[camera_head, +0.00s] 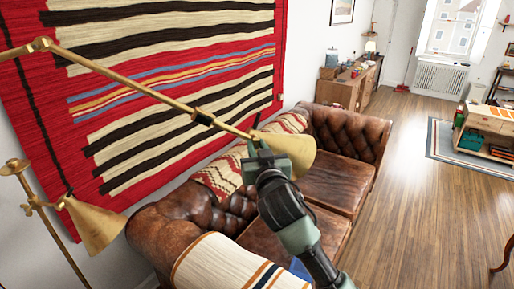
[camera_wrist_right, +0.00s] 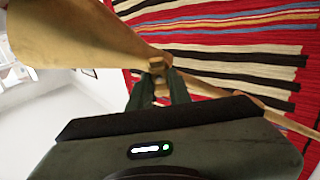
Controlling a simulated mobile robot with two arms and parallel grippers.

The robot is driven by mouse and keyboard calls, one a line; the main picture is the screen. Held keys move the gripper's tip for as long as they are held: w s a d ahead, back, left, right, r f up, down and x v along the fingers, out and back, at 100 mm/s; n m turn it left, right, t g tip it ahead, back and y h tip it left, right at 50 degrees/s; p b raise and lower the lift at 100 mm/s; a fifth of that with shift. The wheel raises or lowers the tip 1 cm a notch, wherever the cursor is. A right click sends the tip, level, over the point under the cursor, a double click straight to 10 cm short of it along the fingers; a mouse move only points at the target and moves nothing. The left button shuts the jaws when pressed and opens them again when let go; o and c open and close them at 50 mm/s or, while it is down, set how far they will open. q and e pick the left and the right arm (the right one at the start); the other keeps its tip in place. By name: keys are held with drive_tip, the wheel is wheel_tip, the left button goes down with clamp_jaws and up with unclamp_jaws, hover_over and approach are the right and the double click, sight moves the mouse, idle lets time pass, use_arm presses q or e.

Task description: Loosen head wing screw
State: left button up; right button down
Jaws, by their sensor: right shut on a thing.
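A brass floor lamp arm (camera_head: 140,88) runs across the head view to a cone-shaped lamp head (camera_head: 300,146). My right gripper (camera_head: 257,143) is at the joint between arm and head, partly covering it. In the right wrist view the fingers (camera_wrist_right: 158,84) are shut on a small brass head wing screw (camera_wrist_right: 157,65), whose end shows between the fingertips. The lamp shade (camera_wrist_right: 60,35) spreads to the upper left there, close to the fingers. The screw's exact angle is hard to tell. My left gripper is not in view.
A second brass shade (camera_head: 95,224) hangs at the lower left beside a lamp pole. A brown leather sofa (camera_head: 335,185) stands below my right arm. A striped red rug (camera_head: 160,60) hangs on the wall close behind the lamp. Wooden floor (camera_head: 405,190) is open at right.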

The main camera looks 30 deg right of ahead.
drive_tip(key=n, duration=0.4)
drive_tip(key=shift+a, duration=0.1)
drive_tip(key=n, duration=0.4)
drive_tip(key=shift+f+n, duration=0.1)
drive_tip(key=shift+n, duration=0.2)
drive_tip(key=shift+w+a+f+n, duration=0.1)
drive_tip(key=shift+f+n, duration=0.05)
drive_tip(key=shift+n, duration=2.1)
drive_tip(key=shift+a+f+n, duration=0.1)
drive_tip(key=shift+n, duration=2.15)
drive_tip(key=c, duration=1.3)
unclamp_jaws()
